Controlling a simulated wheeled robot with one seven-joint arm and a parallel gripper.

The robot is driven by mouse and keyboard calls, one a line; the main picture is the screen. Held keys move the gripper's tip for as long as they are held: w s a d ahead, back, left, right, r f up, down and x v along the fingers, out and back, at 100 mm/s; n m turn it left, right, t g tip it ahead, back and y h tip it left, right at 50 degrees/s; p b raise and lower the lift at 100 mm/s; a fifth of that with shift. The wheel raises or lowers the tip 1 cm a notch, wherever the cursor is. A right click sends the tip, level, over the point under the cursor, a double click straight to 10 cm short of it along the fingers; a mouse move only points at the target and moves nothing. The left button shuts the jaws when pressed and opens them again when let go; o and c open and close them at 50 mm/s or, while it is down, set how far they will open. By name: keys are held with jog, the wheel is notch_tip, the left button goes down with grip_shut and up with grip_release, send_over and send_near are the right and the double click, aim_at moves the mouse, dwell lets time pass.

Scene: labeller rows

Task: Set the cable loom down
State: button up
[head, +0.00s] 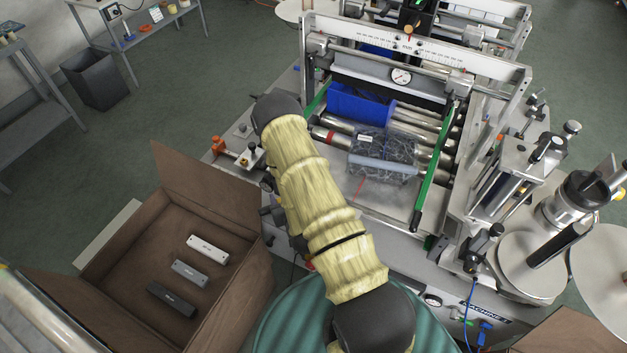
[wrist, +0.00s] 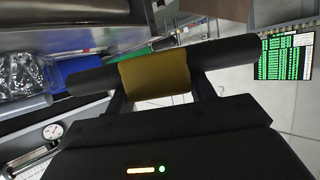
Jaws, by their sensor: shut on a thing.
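In the wrist view my gripper (wrist: 157,82) is shut on the cable loom (wrist: 222,62), a thick dark rod-like bundle with a mustard-yellow band around its middle. The band sits between the two fingers, and the dark ends stick out to both sides. The loom lies slightly tilted across the picture. I cannot tell whether it touches anything beneath it. In the head view my sleeved arm reaches up toward the machine, and neither gripper nor loom can be made out.
An open brown box (head: 118,240) with three small bars stands at left. A grey waste bin (head: 95,80) stands on open floor.

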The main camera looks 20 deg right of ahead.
jog(key=w+d+r+m+g+h+b, duration=0.1)
jog(key=w+d+m+g+h+b, duration=0.1)
jog(key=w+d+m+h+b, duration=0.2)
jog(key=w+d+r+m+g+h+b, duration=0.2)
jog(key=w+d+m+h+b, duration=0.3)
jog(key=d, duration=0.6)
jog(key=shift+w+d+m+g+h+b, duration=0.4)
jog(key=shift+w+b, duration=0.45)
jog(key=shift+b, duration=0.45)
jog(key=shift+a, duration=0.15)
jog(key=shift+f+p, duration=0.55)
jog(key=shift+f, duration=2.35)
jog(key=shift+f+p, duration=0.5)
jog(key=shift+f, duration=1.6)
jog(key=shift+f, duration=0.1)
